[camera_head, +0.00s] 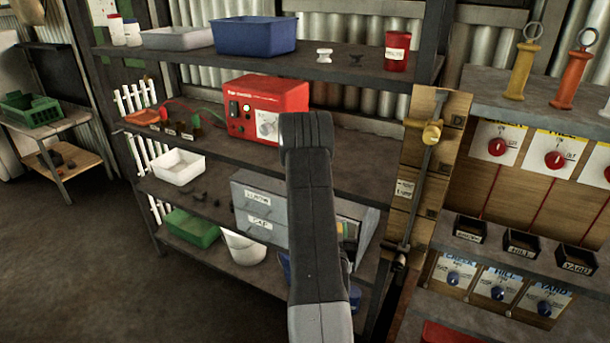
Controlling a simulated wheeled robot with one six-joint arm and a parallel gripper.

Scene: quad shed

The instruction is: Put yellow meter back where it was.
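A yellow handle-shaped object with a ring on top (523,62), which may be the yellow meter, stands upright on the top of the grey shelf unit at the right. A similar orange one (577,68) stands to its right. My dark arm rises through the middle of the view and bends away at its top. My gripper is not visible, so what it holds cannot be seen.
A red box with dials (268,107) sits on the middle shelf, partly behind my arm. A wooden board (412,175) with a rod and yellow knob (431,134) stands between the shelf units. Small black labelled bins (521,245) line the right unit. Floor at left is clear.

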